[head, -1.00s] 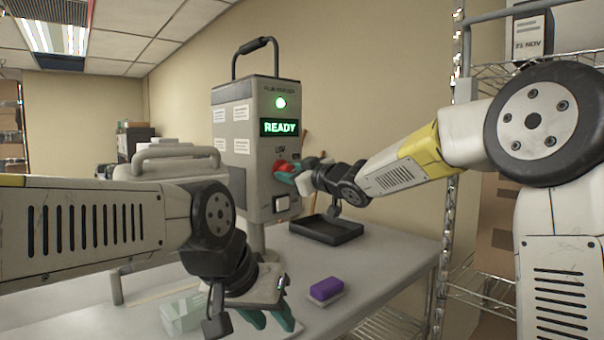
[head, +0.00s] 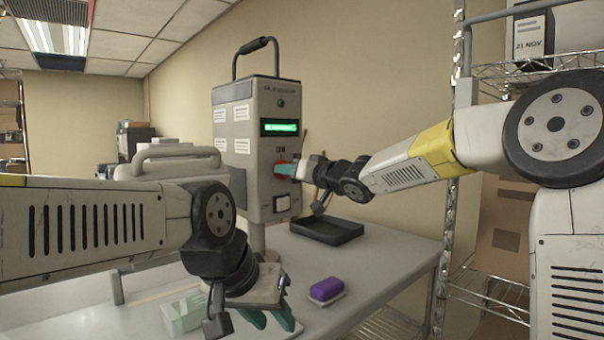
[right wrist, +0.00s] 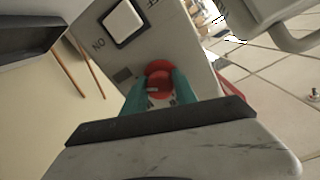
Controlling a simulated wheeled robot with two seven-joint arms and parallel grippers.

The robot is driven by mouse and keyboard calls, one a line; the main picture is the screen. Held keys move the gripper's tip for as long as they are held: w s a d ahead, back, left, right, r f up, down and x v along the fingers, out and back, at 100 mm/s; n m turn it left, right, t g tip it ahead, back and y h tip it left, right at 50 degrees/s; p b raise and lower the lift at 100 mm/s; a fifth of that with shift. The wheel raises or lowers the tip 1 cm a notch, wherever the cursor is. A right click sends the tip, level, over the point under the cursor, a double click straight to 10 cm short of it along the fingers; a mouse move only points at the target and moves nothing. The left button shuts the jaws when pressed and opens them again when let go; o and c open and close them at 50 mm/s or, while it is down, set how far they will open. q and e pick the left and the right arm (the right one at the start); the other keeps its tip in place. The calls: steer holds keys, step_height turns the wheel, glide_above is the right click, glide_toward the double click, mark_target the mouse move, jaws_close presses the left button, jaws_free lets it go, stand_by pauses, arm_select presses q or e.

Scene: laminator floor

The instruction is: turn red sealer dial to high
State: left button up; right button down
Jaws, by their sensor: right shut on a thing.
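The red dial (head: 285,170) is on the front of the grey sealer box (head: 263,205). Above it, the green display (head: 280,127) is lit with text I cannot read, and the round lamp over that is dark. My right gripper (head: 295,172) is at the dial. In the right wrist view, its teal fingers are shut on the red dial (right wrist: 158,80), one on each side. The dial's exact setting is too small to tell. My left gripper (head: 268,318) hangs low over the table, teal fingers pointing down, partly hidden by its own wrist; its opening is unclear.
A white rocker switch (head: 282,204) sits below the dial. A black tray (head: 327,230) stands right of the sealer, and a purple block (head: 326,289) lies in front. A pale green box (head: 184,313) is beside my left gripper. A wire shelf (head: 490,290) stands at right.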

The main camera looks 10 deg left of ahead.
stand_by(0.4)
steer(key=c, duration=1)
jaws_free()
steer(key=v, duration=0.7)
steer(key=shift+s+d, duration=0.2)
steer(key=shift+d, duration=0.15)
